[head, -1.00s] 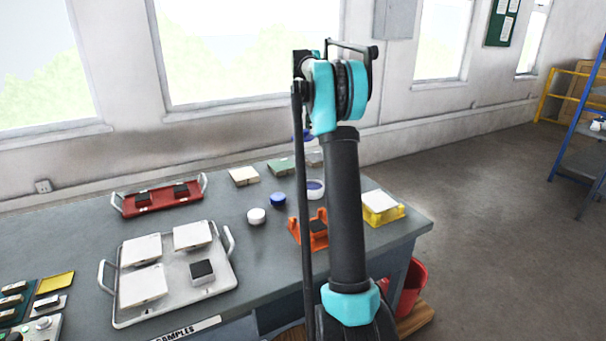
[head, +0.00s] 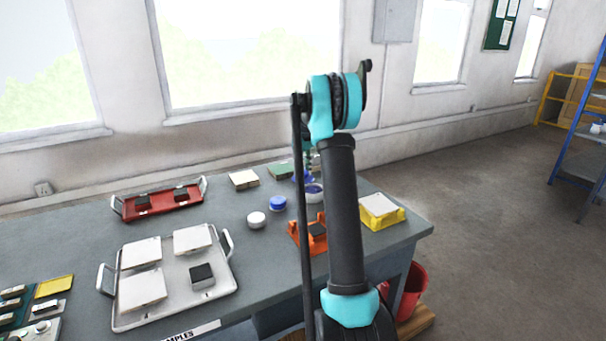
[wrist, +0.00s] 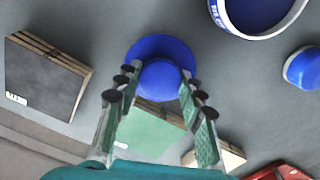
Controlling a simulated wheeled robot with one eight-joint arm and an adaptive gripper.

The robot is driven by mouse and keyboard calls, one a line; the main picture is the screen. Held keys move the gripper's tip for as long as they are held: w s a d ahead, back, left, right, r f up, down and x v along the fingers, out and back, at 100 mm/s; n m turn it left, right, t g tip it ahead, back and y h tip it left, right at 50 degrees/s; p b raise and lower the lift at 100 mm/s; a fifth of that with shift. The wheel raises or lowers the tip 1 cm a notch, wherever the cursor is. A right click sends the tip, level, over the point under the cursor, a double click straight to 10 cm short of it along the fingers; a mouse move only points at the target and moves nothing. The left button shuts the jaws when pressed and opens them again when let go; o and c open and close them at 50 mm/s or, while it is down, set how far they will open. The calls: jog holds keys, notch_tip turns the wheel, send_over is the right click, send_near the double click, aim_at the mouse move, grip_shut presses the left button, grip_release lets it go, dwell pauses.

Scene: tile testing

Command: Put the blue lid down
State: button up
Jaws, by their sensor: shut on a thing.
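The blue lid (wrist: 160,49) is a round disc with a domed knob. My gripper (wrist: 155,88) is shut on it, with the fingers on either side of the knob.
Green tiles (head: 279,172) and cream tiles (head: 243,179) lie behind. A grey tile stack (wrist: 45,75) is beside the lid. An orange holder (head: 296,238) stands in front.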

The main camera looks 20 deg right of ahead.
aim_at(303, 173)
jog(key=shift+f, duration=0.25)
jog(key=shift+f, duration=0.15)
jog(key=o, duration=1.3)
notch_tip(303, 173, up, 12)
jog(key=shift+r, duration=0.15)
jog(key=shift+s, duration=0.1)
